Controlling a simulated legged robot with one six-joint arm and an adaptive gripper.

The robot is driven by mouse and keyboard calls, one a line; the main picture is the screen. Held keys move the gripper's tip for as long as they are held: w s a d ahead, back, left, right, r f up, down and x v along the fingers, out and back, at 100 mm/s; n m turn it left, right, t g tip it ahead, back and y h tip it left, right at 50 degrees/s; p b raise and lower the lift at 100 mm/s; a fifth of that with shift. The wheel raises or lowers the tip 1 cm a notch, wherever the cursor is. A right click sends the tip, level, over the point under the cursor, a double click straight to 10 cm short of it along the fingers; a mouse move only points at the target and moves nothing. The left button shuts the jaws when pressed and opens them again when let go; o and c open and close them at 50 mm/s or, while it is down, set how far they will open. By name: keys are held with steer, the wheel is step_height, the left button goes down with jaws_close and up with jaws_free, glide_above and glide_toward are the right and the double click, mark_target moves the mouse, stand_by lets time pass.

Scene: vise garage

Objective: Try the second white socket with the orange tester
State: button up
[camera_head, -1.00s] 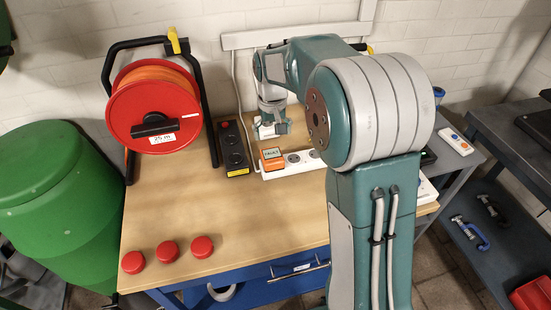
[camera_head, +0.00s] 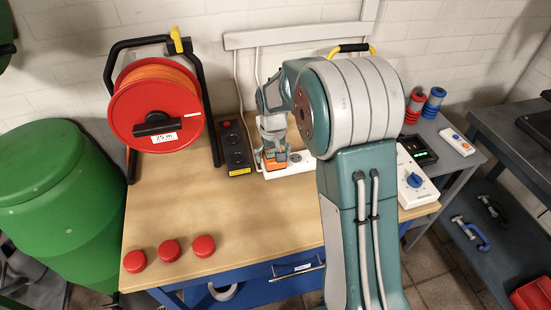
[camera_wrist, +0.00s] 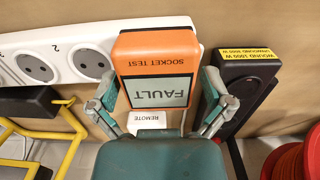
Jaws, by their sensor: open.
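The orange tester (camera_head: 276,164) sits on the left end of the white socket strip (camera_head: 300,168). In the wrist view the tester (camera_wrist: 158,75) reads "SOCKET TEST" and "FAULT", upside down. My gripper (camera_wrist: 158,95) is open, with one finger on each side of the tester; I cannot tell whether they touch it. In the head view my gripper (camera_head: 272,152) partly covers the tester. Bare round sockets of the white strip (camera_wrist: 122,32) show beside the tester, the nearer one (camera_wrist: 93,62) next to a printed "2". The socket under the tester is hidden.
A black socket strip (camera_head: 235,148) lies left of the white one, close to one finger. A red cable reel (camera_head: 155,105) stands left of it. Three red caps (camera_head: 169,250) lie at the bench front. The middle of the bench (camera_head: 240,215) is clear.

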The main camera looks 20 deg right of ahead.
stand_by(0.9)
steer(key=c, duration=1.1)
steer(key=shift+r, duration=0.1)
steer(key=shift+r, duration=2.9)
steer(key=shift+d, duration=0.1)
